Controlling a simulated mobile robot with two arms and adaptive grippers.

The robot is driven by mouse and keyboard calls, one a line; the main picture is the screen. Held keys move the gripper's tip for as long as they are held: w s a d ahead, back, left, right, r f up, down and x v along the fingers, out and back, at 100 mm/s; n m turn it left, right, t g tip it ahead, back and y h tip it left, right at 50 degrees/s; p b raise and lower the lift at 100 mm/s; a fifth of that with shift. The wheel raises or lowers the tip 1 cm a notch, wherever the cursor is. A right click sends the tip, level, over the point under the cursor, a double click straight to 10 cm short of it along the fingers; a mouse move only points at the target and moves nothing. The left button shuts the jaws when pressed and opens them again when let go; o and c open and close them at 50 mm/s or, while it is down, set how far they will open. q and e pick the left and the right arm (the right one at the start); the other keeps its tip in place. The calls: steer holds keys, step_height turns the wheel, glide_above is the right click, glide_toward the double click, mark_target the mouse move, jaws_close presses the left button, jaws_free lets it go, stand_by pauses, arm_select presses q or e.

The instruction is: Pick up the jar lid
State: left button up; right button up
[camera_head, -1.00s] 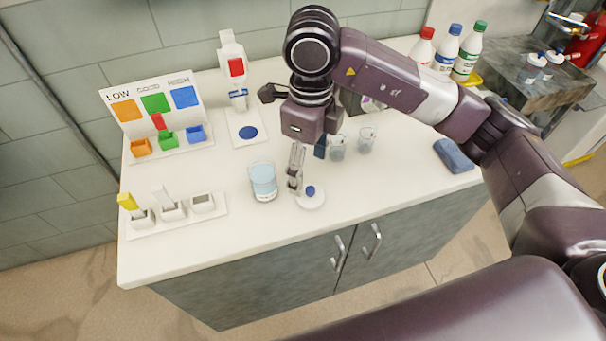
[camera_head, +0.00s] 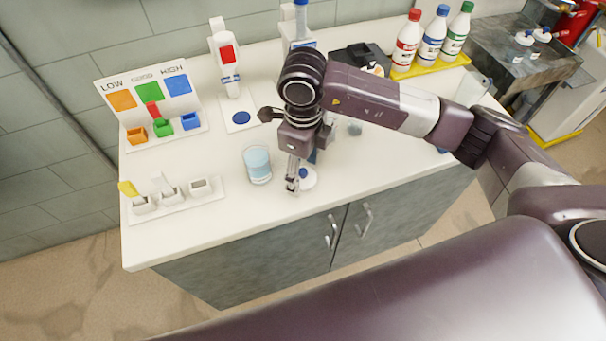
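The jar lid (camera_head: 309,180), a white disc with a blue knob, lies on the white counter near its front edge. A clear glass jar (camera_head: 257,166) with pale blue liquid stands upright to its left. My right gripper (camera_head: 292,187) points down at the lid's left side and hides part of it. The fingertips are low, close to the lid and the counter. I cannot tell whether they touch the lid or how far apart they are. My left gripper is not in view.
A white holder (camera_head: 212,186) with several slots stands left of the jar. A LOW/HIGH colour board (camera_head: 148,88) and a white dispenser (camera_head: 223,55) are behind. Several bottles stand on a yellow tray (camera_head: 440,66) at back right. Small beakers behind my arm are mostly hidden.

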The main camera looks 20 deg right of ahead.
steer(key=c, duration=0.8)
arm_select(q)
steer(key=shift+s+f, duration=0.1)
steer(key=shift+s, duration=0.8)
arm_select(e)
steer(key=shift+r, duration=0.15)
